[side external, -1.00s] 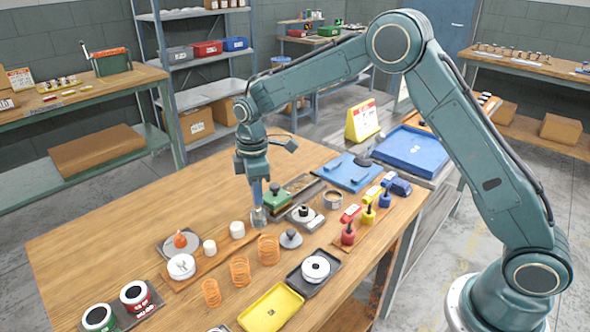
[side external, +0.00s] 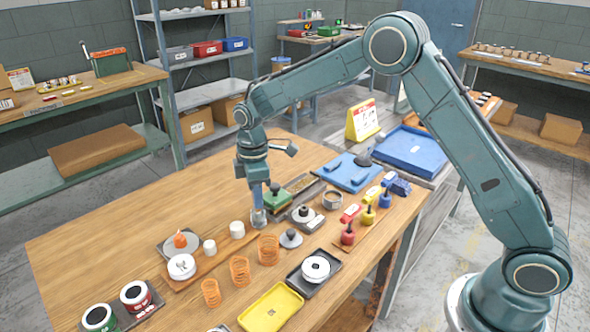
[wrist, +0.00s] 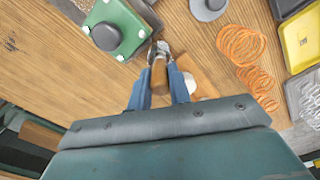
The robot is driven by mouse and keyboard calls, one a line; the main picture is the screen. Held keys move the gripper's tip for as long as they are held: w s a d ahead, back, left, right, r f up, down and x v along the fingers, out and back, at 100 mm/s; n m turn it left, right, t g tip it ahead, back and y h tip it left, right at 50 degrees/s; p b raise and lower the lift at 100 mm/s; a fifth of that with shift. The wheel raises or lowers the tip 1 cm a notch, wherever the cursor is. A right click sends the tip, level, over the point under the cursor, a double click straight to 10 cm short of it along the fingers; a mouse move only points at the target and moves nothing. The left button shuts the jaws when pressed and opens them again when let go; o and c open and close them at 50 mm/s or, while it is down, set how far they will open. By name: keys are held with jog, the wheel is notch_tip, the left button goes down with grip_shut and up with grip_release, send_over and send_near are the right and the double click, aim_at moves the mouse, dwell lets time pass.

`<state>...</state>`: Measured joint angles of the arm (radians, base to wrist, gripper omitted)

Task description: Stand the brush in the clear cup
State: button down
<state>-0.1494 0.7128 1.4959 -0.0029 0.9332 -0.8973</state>
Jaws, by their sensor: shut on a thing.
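The brush (wrist: 159,76) shows its brown wooden handle between the two blue fingers of my gripper (wrist: 160,88). My gripper is shut on the handle and points down at the wooden table; it also shows in the side view (side external: 257,203). The clear cup (side external: 258,218) is a small greyish see-through shape right at the fingertips in the side view. In the wrist view a pale, glassy shape lies around the far end of the brush. The brush's lower end is hidden, so I cannot tell whether it rests on the cup's bottom.
A green block with a dark knob (side external: 277,194) stands close behind my gripper. Several orange springs (side external: 239,270), a white cylinder (side external: 237,229) and a grey knobbed disc (side external: 290,239) are close in front. The table's left part is clear.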

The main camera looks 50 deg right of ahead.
jog(key=shift+f, duration=0.35)
dwell(0.4)
jog(key=c, duration=0.9)
grip_release()
jog(key=shift+r, duration=3.4)
jog(key=shift+r, duration=0.1)
jog(key=shift+r, duration=2.4)
